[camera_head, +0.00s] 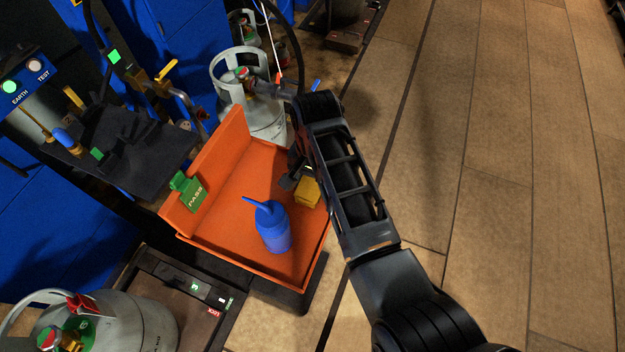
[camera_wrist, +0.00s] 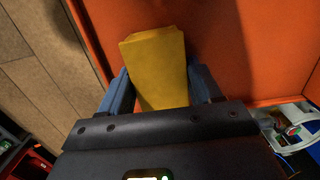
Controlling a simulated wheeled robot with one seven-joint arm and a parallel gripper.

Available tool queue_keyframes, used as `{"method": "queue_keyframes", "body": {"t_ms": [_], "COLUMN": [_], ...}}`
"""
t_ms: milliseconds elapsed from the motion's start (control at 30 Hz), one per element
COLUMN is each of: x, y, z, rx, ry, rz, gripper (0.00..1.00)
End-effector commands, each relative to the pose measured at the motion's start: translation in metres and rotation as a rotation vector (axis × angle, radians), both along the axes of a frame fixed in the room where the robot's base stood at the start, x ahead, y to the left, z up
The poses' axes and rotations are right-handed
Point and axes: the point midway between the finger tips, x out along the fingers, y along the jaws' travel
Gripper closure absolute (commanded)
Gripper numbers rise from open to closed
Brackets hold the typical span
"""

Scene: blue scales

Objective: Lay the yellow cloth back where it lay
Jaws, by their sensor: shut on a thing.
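The yellow cloth (camera_wrist: 155,62) looks like a folded block in the wrist view, between the two fingers of my gripper (camera_wrist: 158,88). My gripper is shut on it. In the head view the cloth (camera_head: 308,192) shows at the right side of the orange tray (camera_head: 232,258), beside my gripper (camera_head: 296,178), which is partly hidden by my arm. The cloth is over or at the tray floor; I cannot tell whether it touches it.
A blue bottle (camera_head: 273,228) with a spout stands in the tray. A green PASS tag (camera_head: 187,190) is on the tray's raised left wall. Grey gas cylinders stand behind (camera_head: 262,122) and at front left (camera_head: 135,325). The tray floor left of the bottle is bare.

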Motion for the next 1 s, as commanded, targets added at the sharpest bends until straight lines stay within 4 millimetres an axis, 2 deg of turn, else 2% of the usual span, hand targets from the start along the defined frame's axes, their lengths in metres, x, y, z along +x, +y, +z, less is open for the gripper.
{"method": "queue_keyframes", "body": {"t_ms": [33,300,633,767,1000], "x": [0.0,0.0,0.001,0.003,0.006], "y": [0.0,0.0,0.0,0.0,-0.002], "z": [-0.001,-0.001,0.006,0.025,0.074], "rx": [0.0,0.0,0.001,0.001,0.002], "ry": [0.0,0.0,-0.001,-0.004,-0.004], "rz": [0.0,0.0,0.0,0.0,0.0], "gripper": [0.35,0.11,0.11,0.11,0.11]}}
